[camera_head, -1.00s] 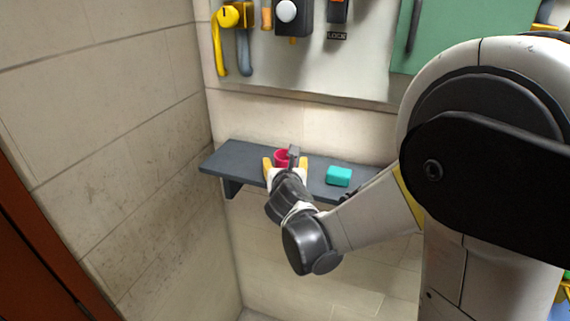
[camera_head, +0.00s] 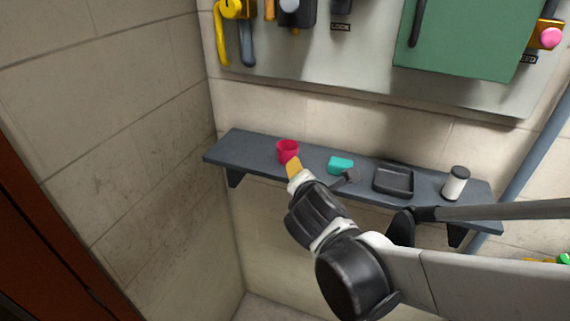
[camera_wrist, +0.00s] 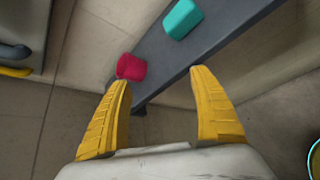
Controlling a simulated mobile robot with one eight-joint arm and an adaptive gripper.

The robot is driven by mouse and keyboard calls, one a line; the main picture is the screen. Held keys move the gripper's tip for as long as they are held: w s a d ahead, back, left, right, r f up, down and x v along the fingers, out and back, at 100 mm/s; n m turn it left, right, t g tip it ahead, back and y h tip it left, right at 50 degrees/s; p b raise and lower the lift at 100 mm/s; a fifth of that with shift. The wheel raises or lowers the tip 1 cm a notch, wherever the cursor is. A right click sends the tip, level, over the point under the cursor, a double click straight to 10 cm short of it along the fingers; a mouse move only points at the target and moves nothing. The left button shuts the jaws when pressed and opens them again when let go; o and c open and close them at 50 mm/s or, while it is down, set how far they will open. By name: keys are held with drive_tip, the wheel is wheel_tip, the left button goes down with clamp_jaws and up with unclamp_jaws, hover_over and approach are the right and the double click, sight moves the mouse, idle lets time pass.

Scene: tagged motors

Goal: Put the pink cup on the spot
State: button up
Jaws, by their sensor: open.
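The pink cup (camera_head: 288,150) stands upright on the left part of the dark grey shelf (camera_head: 245,150). It also shows in the wrist view (camera_wrist: 131,67), beyond the left finger's tip. My gripper (camera_wrist: 160,77) is open and empty, its two yellow fingers spread apart. The cup is not between the fingers; they point past its right side in the wrist view. In the head view one yellow finger of my gripper (camera_head: 293,168) shows just in front of the cup, partly overlapping it. I cannot make out a marked spot on the shelf.
A teal block (camera_head: 340,165) lies on the shelf right of the cup. Further right are a dark tray (camera_head: 393,179) and a white jar with a dark lid (camera_head: 455,183). A wall panel with a green box (camera_head: 465,40) hangs above. The shelf's left end is clear.

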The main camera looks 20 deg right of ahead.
drive_tip(key=s+f+m+g+y, duration=0.2)
drive_tip(key=s+m, duration=1.3)
drive_tip(key=m, duration=0.8)
drive_tip(key=a+g+y, duration=0.1)
drive_tip(key=g, duration=0.1)
drive_tip(key=shift+g+y, duration=0.4)
wheel_tip(320, 180, down, 12)
drive_tip(key=b, duration=1.2)
drive_tip(key=shift+f+b, duration=0.2)
drive_tip(key=shift+b, duration=0.1)
